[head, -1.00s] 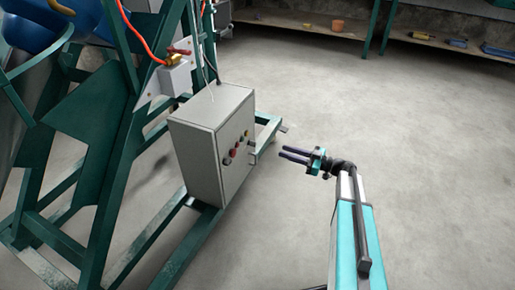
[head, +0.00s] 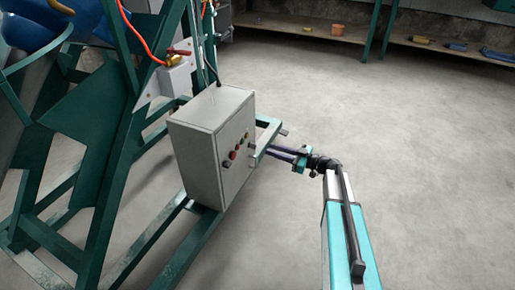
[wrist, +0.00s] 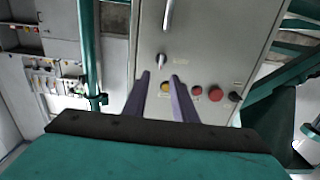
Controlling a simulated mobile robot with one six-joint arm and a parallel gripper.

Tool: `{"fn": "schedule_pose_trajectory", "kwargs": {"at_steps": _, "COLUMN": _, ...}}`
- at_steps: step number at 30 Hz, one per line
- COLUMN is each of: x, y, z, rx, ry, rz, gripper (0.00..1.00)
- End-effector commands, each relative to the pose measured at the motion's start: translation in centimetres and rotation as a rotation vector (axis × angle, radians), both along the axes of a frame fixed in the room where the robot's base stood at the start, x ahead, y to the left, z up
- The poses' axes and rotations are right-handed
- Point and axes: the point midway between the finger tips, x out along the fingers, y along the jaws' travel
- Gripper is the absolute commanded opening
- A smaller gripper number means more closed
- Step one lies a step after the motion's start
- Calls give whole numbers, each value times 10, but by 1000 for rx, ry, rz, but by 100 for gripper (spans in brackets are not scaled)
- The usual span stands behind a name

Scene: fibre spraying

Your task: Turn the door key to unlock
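The grey control box (head: 198,150) stands on the green frame in the head view, its door facing right. In the wrist view its door (wrist: 205,55) fills the middle. A small silver key or knob (wrist: 160,62) sits on the door, with a long silver handle (wrist: 167,14) above it. My gripper (wrist: 160,76) is open, with its two dark fingertips just below the key and on either side of it in the picture. In the head view my gripper (head: 269,151) points at the door's right part; contact cannot be told.
A yellow button (wrist: 165,88) and red buttons (wrist: 215,94) are close to the fingers. A green beam (head: 268,135) passes beside my gripper. A red-handled valve (head: 176,62) is above the box. The floor (head: 400,150) at right is clear.

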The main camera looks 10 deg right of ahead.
Motion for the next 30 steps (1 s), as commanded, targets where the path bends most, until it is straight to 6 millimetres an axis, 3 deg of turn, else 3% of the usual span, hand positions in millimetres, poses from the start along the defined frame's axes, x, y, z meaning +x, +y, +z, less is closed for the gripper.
{"fn": "schedule_pose_trajectory", "kwargs": {"at_steps": 15, "x": 40, "y": 54, "z": -1, "rx": 0, "ry": 0, "rz": 0, "gripper": 25}}
{"fn": "schedule_pose_trajectory", "kwargs": {"at_steps": 29, "x": 45, "y": 62, "z": 0, "rx": 1, "ry": 1, "rz": 0, "gripper": 25}}
{"fn": "schedule_pose_trajectory", "kwargs": {"at_steps": 30, "x": 45, "y": 62, "z": 0, "rx": 1, "ry": 1, "rz": 0, "gripper": 20}}
